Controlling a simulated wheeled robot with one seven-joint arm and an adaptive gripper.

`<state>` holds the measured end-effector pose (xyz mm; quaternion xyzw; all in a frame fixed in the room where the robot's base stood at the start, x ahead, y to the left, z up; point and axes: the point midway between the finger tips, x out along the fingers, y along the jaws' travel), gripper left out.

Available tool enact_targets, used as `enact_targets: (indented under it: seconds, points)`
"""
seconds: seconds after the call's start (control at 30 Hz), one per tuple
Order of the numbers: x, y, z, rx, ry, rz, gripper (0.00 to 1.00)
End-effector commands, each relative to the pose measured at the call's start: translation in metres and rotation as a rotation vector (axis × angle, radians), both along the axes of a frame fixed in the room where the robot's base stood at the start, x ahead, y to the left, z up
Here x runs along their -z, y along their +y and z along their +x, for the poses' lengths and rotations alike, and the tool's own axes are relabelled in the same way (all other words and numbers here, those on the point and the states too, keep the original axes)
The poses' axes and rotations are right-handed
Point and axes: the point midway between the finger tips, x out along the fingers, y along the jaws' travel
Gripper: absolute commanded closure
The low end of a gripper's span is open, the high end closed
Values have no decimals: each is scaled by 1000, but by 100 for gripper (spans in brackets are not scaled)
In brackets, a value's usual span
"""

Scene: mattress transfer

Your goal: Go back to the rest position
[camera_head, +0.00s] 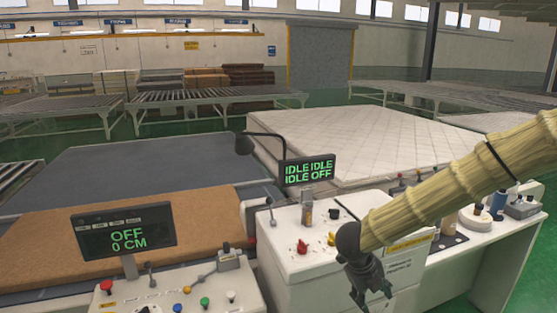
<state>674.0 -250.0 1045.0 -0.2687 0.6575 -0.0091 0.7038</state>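My gripper (371,291) is at the lower right in the head view, at the end of my arm, which reaches in from the right in a yellowish sleeve. It points down in front of the white control cabinet (290,270). The fingertips are dark and small, with what looks like a gap between them. I see nothing held in them. A white quilted mattress (375,140) lies on the conveyor behind the cabinet, apart from my gripper.
A display (307,170) reads IDLE IDLE, IDLE OFF; another display (124,231) reads OFF, 0 CM. A red knob (302,247) and other controls stand on the cabinet. A white bench (480,237) with bottles is at the right. A brown board (50,240) lies left.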

Motion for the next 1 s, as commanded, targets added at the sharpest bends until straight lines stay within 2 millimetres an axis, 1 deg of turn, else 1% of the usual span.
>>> enact_targets:
  seconds: [0.03,0.07,0.1,0.17,0.2,0.27,0.4,0.47,0.5,0.57,0.6,0.67,0.7,0.77,0.8,0.87,0.9,0.97,1.0]
  points:
    - [27,-4,-7,-94,23,-41,45]
    - [40,-6,-9,-157,34,-66,45]
    - [57,-8,-14,-239,50,-95,45]
    - [82,-11,-21,-364,77,-135,45]
    - [99,-13,-26,-449,97,-162,45]
    - [123,-14,-36,-580,129,-196,45]
    - [176,-13,-64,-890,211,-259,45]
    - [198,-11,-78,-1025,248,-277,45]
    - [212,-9,-89,-1115,272,-286,45]
    - [232,-7,-107,-1253,311,-297,45]
    - [246,-5,-119,-1347,335,-300,45]
    - [264,-1,-140,-1486,372,-302,45]
    - [276,0,-154,-1578,395,-299,45]
    - [293,4,-177,-1720,428,-291,45]
    - [304,6,-194,-1814,449,-282,45]
    - [318,9,-220,-1957,480,-264,45]
    - [327,12,-237,-2051,495,-248,45]
    - [337,14,-264,-2188,516,-221,45]
    - [344,16,-282,-2273,528,-201,45]
